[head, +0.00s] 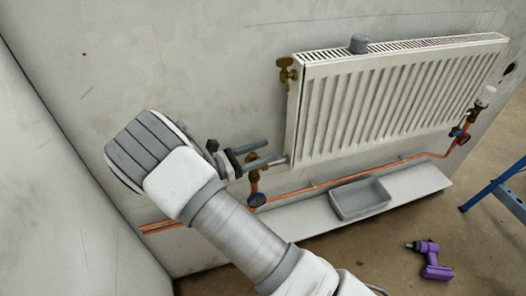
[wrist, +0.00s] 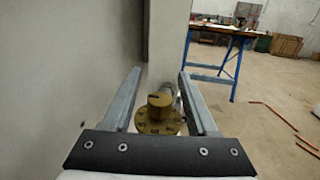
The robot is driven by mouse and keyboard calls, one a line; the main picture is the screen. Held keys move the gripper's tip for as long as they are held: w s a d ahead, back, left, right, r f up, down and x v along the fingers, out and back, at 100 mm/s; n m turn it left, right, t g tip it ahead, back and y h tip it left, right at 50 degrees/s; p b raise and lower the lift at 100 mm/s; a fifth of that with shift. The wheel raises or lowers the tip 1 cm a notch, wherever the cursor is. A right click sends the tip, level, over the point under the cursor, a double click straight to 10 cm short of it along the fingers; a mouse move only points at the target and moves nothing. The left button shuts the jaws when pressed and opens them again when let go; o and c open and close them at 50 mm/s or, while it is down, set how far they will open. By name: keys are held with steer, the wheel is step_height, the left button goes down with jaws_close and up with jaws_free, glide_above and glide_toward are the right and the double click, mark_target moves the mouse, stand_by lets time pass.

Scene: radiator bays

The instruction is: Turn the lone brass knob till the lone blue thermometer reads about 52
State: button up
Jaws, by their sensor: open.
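The brass knob (wrist: 160,106) sits between the two fingers of my gripper (wrist: 160,74) in the wrist view. It has a dark pointer line on top and a numbered ring around its base. My gripper is open, with a finger on each side and gaps to the knob. In the head view, my gripper (head: 267,151) is at the radiator's lower left corner and partly hides the brass valve there. A blue round thermometer (head: 257,200) is on the copper pipe just below that valve. Its reading is too small to tell.
A white radiator (head: 395,100) hangs on the wall, with a brass fitting (head: 287,75) at upper left and a white-headed valve (head: 486,96) at right. A second small blue dial (head: 456,133) shows there. A grey tray (head: 360,200) and purple drill (head: 431,260) lie below.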

steer(key=v, duration=1.7)
steer(key=shift+a, duration=0.25)
steer(key=shift+s+d+r, duration=0.1)
steer(key=shift+s, duration=0.05)
steer(key=s+d+r+m+g+y+p, duration=0.25)
steer(key=d+r+m+g+y, duration=0.65)
steer(key=d+r, duration=0.8)
steer(key=s+d+r+m+t+y+p, duration=0.2)
steer(key=s+d+r+m+t+y, duration=0.1)
steer(key=s+d+r+m, duration=0.2)
steer(key=s+d+r+m+t+y+p, duration=0.2)
steer(key=s+d+r+m+t+y, duration=0.2)
steer(key=s+m, duration=0.4)
steer(key=shift+s+d+r+m, duration=0.4)
steer(key=shift+s+d+r, duration=0.35)
steer(key=shift+s+r, duration=0.3)
steer(key=shift+f, duration=0.1)
stand_by(1.8)
